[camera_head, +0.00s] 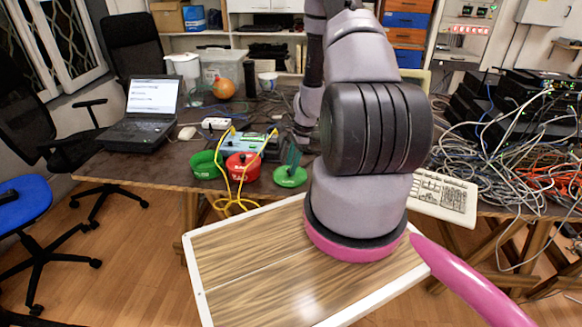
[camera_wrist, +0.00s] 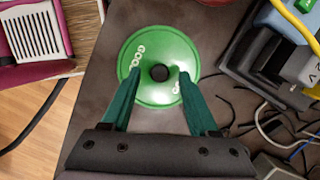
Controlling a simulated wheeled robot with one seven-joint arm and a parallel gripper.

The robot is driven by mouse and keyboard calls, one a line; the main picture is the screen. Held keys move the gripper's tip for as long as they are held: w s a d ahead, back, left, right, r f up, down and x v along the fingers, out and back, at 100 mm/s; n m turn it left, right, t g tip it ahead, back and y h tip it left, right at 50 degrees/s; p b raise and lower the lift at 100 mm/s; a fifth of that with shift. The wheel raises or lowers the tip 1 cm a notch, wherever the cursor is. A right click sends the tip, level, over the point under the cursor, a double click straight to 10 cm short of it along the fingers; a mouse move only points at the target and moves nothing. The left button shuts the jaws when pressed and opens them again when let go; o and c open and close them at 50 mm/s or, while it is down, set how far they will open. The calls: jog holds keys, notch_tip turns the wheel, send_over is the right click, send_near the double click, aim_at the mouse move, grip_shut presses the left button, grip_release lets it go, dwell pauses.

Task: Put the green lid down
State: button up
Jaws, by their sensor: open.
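The green lid (camera_wrist: 150,45) is round with white lettering and a dark knob (camera_wrist: 159,73) in its middle. It lies flat on the dark desk (camera_wrist: 104,130), close to the desk's front edge. The lid (camera_head: 290,180) also shows in the head view, right of the red container. My gripper (camera_wrist: 160,76) is open above the lid. Its two green fingers stand apart on either side of the knob, with gaps between them and it. My gripper (camera_head: 292,161) is small and partly hidden in the head view.
A green bowl (camera_head: 203,166) and a red container (camera_head: 240,172) with yellow cables stand left of the lid. Network devices (camera_wrist: 262,62) and dark cables lie close on the right in the wrist view. A laptop (camera_head: 150,115) and tangled cables (camera_head: 510,165) occupy the desk's sides.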

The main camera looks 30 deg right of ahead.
jog(key=w+v, duration=0.1)
jog(key=v, duration=1)
notch_tip(320, 180, up, 15)
jog(key=n+t, duration=0.2)
jog(key=n, duration=0.2)
send_over(299, 173)
jog(key=w+a, duration=0.1)
jog(key=a, duration=0.5)
jog(key=s+a+r+n+t, duration=0.1)
jog(key=s+a+r+n, duration=0.1)
jog(key=r, duration=0.4)
jog(key=s+a+r+n, duration=0.2)
jog(key=a+r, duration=0.1)
jog(key=r, duration=0.3)
jog(key=s+a+r+n+t, duration=0.1)
jog(key=s+a+r+n, duration=0.2)
jog(key=s+r, duration=0.4)
jog(key=s+a+r+n+t+h, duration=0.1)
jog(key=s+a+r+n+t, duration=0.1)
jog(key=s+r+n, duration=0.3)
jog(key=s+a+r, duration=0.1)
jog(key=s, duration=0.3)
jog(key=shift+s+r+t, duration=0.15)
jog(key=shift+r+t, duration=0.15)
jog(key=shift+r, duration=0.1)
